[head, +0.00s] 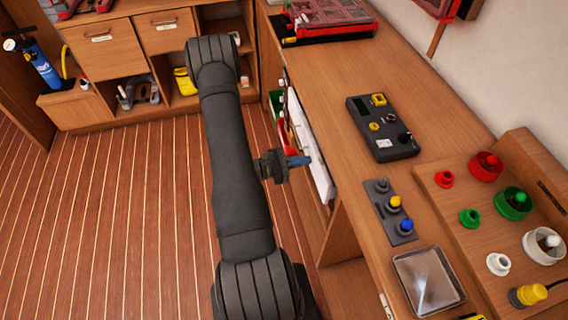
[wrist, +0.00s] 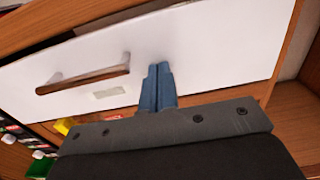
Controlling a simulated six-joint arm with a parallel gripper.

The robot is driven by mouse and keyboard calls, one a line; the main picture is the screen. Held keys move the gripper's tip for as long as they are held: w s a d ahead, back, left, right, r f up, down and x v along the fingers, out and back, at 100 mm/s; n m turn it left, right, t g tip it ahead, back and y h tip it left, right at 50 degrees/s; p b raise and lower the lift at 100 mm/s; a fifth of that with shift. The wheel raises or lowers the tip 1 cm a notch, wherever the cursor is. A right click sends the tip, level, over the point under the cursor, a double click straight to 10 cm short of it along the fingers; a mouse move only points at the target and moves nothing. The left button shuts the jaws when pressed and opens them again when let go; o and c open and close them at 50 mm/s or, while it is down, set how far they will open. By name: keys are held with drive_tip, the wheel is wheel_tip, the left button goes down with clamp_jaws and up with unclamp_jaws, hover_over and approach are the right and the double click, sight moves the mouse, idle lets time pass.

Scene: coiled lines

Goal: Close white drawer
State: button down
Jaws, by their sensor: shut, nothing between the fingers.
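The white drawer (head: 311,152) shows at the side of the wooden counter in the head view, its front seen at a steep angle. In the wrist view the white drawer front (wrist: 215,45) fills the upper part, with a brown bar handle (wrist: 84,80) and a small pale label below it. My gripper (head: 306,160) is at the drawer front. In the wrist view its blue fingers (wrist: 158,70) are shut together and empty. Their tips overlap the white face to the right of the handle; I cannot tell whether they touch it.
The counter top (head: 345,75) carries a black control box (head: 383,128), a grey button panel (head: 390,210) and a clear tray (head: 428,282). A wooden board with coloured caps is at the right. Open compartments with coloured items lie below the drawer. The striped floor (head: 130,210) at left is clear.

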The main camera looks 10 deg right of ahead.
drive_tip(key=shift+d, duration=1.35)
drive_tip(key=shift+r, duration=0.1)
drive_tip(key=shift+w, duration=0.1)
drive_tip(key=a, duration=1.4)
drive_tip(key=shift+a, duration=0.3)
drive_tip(key=d, duration=1.4)
drive_tip(key=shift+d, duration=0.15)
